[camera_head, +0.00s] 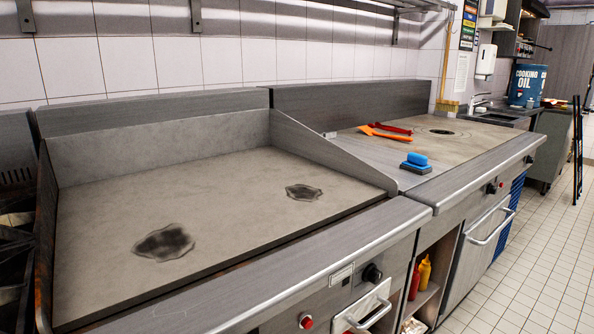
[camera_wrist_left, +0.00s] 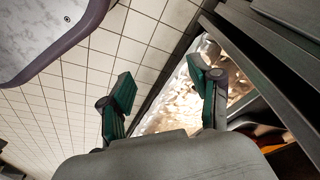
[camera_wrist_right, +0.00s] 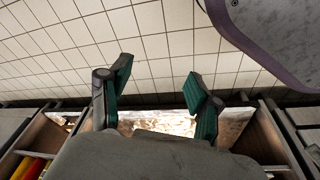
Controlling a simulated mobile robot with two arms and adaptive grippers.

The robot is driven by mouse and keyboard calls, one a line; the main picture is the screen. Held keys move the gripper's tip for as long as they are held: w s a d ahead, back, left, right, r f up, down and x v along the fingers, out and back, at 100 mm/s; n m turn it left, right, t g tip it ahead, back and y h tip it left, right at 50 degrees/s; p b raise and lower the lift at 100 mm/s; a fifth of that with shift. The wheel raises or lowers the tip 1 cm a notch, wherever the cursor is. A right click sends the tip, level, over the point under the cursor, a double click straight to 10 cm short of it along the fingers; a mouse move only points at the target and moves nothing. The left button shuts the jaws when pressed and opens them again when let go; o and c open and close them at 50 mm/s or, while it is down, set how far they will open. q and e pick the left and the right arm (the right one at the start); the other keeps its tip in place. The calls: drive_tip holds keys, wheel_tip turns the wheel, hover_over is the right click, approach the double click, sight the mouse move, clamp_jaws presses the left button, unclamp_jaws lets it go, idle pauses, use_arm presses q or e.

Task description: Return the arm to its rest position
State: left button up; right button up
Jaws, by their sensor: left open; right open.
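My left gripper (camera_wrist_left: 165,95) shows in the left wrist view, open, with nothing between its green-padded fingers. It hangs over the tiled floor beside the front of the cooking line. My right gripper (camera_wrist_right: 158,92) shows in the right wrist view, also open and empty, over the floor and an open shelf bay. Neither gripper nor arm shows in the head view. There the griddle (camera_head: 100,220) bears two dark burnt patches, a larger one (camera_head: 163,243) and a smaller one (camera_head: 304,192).
A blue sponge block (camera_head: 416,160), an orange spatula (camera_head: 378,132) and a red tool (camera_head: 390,127) lie on the neighbouring cooktop (camera_head: 370,150). Red (camera_head: 414,282) and yellow (camera_head: 424,273) bottles stand in the shelf below.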

use_arm(q)
drive_tip(key=s+a+f+p, duration=0.1)
drive_tip(key=s+p, duration=0.7)
drive_tip(key=s, duration=0.1)
drive_tip(key=s+a+f+g+p, duration=0.1)
drive_tip(key=s+a+f+p, duration=0.1)
drive_tip(key=s+p, duration=0.5)
drive_tip(key=shift+s+g+p, duration=0.3)
drive_tip(key=shift+s+p, duration=0.05)
drive_tip(key=shift+s, duration=0.75)
use_arm(e)
drive_tip(key=s+d+f, duration=0.1)
drive_tip(key=s, duration=0.7)
drive_tip(key=s+d+f+g, duration=0.1)
drive_tip(key=s+d, duration=0.1)
drive_tip(key=s, duration=0.7)
drive_tip(key=shift+s+d+f, duration=0.2)
drive_tip(key=shift+s+f, duration=0.05)
drive_tip(key=shift+f, duration=0.1)
